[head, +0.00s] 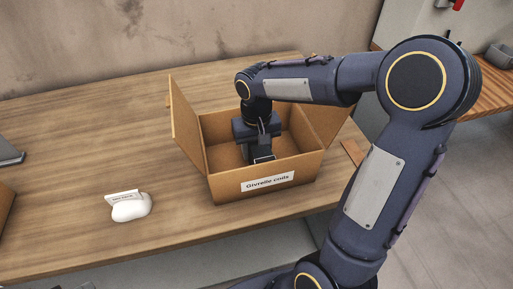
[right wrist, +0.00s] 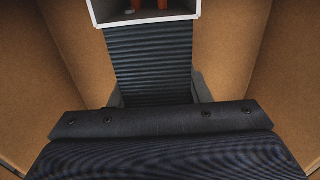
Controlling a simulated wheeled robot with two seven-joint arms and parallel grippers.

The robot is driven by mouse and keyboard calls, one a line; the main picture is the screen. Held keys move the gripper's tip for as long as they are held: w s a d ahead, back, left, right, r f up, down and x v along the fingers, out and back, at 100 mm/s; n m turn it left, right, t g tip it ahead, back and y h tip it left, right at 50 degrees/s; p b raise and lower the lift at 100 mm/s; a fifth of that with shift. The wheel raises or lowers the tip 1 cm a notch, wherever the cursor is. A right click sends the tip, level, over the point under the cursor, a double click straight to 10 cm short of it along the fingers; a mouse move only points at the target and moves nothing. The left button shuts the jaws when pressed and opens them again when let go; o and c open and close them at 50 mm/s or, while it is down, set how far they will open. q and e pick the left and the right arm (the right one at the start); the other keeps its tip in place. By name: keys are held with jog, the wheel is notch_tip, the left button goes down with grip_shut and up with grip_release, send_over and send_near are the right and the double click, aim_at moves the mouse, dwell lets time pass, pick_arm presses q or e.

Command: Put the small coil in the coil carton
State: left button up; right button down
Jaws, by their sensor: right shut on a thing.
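The coil carton (head: 267,184) stands open on the wooden table, labelled "Givrelle coils". My right gripper (head: 258,145) reaches down inside it from above. In the right wrist view my right gripper (right wrist: 156,96) is shut on the small coil (right wrist: 148,65), with a grey finger on each side of its dark ribbed body. The coil has a white-edged end with orange-red parts in it. Brown carton walls surround it there. I cannot tell whether the coil touches the carton floor. My left gripper is not in view.
A white rounded object (head: 131,208) with a small label stands on the table left of the carton. The carton's left flap (head: 187,125) stands up. The table (head: 90,150) is mostly clear to the left. A brown box edge (head: 5,205) shows at the far left.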

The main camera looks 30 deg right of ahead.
jog(key=c, duration=0.8)
grip_release()
jog(key=shift+f, duration=0.1)
jog(key=shift+o, duration=0.2)
jog(key=shift+r, duration=0.35)
notch_tip(320, 180, up, 12)
jog(key=shift+f+p, duration=0.15)
jog(key=shift+p, duration=0.45)
